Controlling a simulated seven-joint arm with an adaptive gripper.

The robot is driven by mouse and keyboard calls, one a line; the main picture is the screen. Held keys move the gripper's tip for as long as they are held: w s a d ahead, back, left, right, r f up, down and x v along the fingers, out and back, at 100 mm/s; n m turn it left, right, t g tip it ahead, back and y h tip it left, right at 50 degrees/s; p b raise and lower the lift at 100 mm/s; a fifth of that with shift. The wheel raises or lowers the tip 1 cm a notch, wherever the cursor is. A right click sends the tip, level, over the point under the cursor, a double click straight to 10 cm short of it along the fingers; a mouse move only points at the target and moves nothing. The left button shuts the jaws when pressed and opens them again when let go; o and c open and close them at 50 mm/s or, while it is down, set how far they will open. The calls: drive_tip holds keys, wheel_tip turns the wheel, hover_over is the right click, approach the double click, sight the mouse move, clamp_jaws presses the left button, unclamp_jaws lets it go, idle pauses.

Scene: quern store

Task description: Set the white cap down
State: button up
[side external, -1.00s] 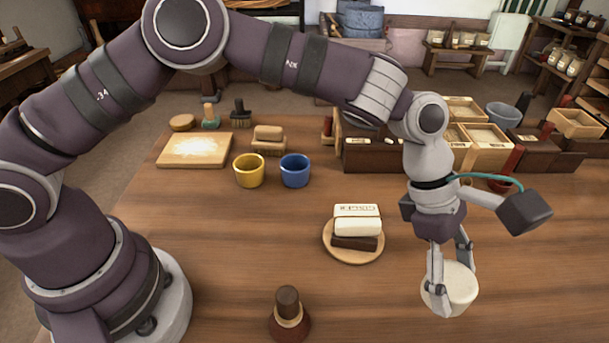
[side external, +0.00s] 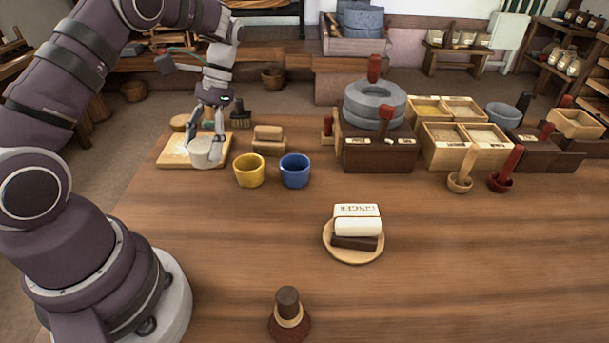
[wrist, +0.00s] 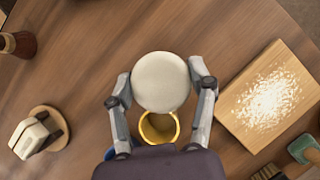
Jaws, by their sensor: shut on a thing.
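The white cap (side external: 205,156) is a round, pale piece with a flat top. My gripper (side external: 205,142) is shut on it, one finger on each side. In the wrist view the cap (wrist: 160,80) sits between the fingertips and hides part of the yellow cup (wrist: 160,127). In the side view the cap overlaps the front right part of the wooden board (side external: 172,160), which bears white powder. In the wrist view it is clear of the board (wrist: 232,105). The cap looks held above the table; its exact height I cannot tell.
The yellow cup (side external: 249,171) and a blue cup (side external: 295,171) stand right of the cap. A round plate (side external: 341,256) holds blocks. A dark-handled stamp (side external: 288,310) stands in front.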

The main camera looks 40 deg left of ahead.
drive_tip(key=m+y, duration=0.1)
drive_tip(key=m, duration=0.1)
hover_over(136, 215)
drive_tip(key=w, duration=0.3)
drive_tip(key=f, duration=0.5)
drive_tip(key=s+f, duration=0.1)
drive_tip(key=f, duration=0.1)
drive_tip(key=shift+s+f, duration=0.1)
drive_tip(key=shift+f, duration=0.7)
drive_tip(key=o, duration=1.1)
drive_tip(key=shift+o, duration=0.2)
